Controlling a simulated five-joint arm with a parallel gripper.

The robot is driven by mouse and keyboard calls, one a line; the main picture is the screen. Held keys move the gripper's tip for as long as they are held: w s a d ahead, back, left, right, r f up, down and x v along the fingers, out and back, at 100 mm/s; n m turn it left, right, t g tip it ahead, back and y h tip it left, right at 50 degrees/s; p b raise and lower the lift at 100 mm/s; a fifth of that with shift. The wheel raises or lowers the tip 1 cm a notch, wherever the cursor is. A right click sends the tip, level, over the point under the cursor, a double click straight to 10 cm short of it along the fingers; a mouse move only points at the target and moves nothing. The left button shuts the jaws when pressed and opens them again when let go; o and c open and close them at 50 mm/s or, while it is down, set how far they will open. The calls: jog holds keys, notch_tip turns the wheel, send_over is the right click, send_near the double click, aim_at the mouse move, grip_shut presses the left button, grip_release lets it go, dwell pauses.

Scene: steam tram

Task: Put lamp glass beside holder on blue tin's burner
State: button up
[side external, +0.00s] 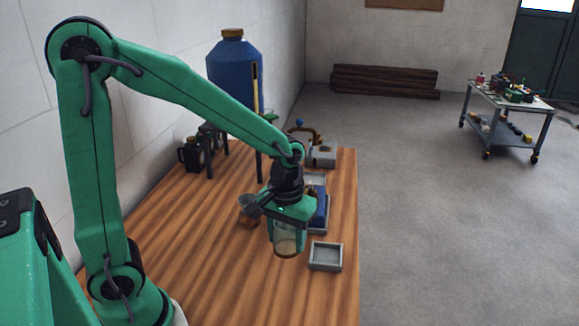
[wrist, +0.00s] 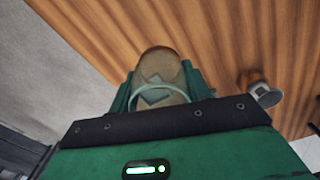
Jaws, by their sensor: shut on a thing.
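My gripper (side external: 287,228) is shut around a clear lamp glass (side external: 285,244) and holds it roughly upright above the table. In the wrist view the glass (wrist: 160,70) sits between the two green fingers, and wood grain shows through it. A blue object (side external: 320,208), possibly the blue tin, stands just right of and behind my gripper, partly hidden by it. I cannot make out its burner. A copper-coloured piece (side external: 249,212) with a pale top stands left of the gripper; it also shows in the wrist view (wrist: 252,80). I cannot tell which thing is the holder.
A shallow grey tray (side external: 326,257) lies right of the gripper near the table's edge. A large blue tank (side external: 233,75) on a dark stand, a black can (side external: 193,155) and a grey box with a brass part (side external: 322,155) stand farther back. The near-left wood is clear.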

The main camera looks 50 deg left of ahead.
jog(key=w+a+r+n, duration=0.3)
jog(key=w+a, duration=0.4)
jog(key=w, duration=0.5)
jog(key=r+n, duration=0.1)
jog(key=n, duration=0.2)
send_over(310, 184)
jog(key=shift+d+r, duration=0.1)
jog(key=shift+d, duration=0.15)
jog(key=shift+w+a, duration=0.35)
jog(key=shift+a, duration=0.25)
jog(key=shift+f, duration=0.2)
jog(key=shift+f, duration=2)
jog(key=shift+f, duration=2.25)
dwell(0.6)
